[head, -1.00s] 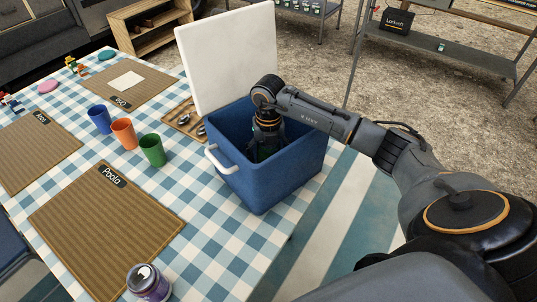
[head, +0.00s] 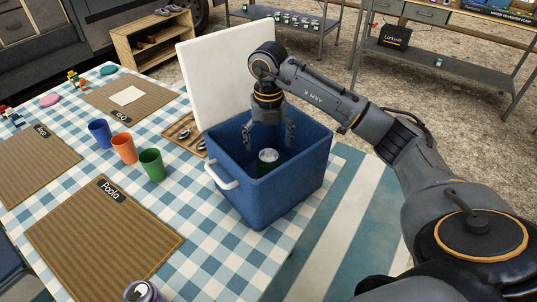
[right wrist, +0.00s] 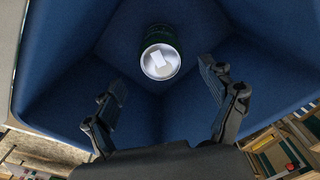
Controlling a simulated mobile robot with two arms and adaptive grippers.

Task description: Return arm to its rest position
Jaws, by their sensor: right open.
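My right gripper (head: 269,135) is open and empty, pointing down at the mouth of the blue cooler (head: 265,195). A green can with a pale top (head: 268,160) stands inside the cooler, below the fingers and apart from them. In the right wrist view the can (right wrist: 160,55) stands on the cooler floor beyond the two spread fingers (right wrist: 168,100). The cooler's white lid (head: 228,75) is raised at its back. My left gripper is not in view.
The cooler stands on a checked table at its right edge. Blue (head: 99,133), orange (head: 123,148) and green (head: 151,165) cups are to its left. A purple can (head: 144,291) is at the front. Metal shelves (head: 450,62) stand behind on the right.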

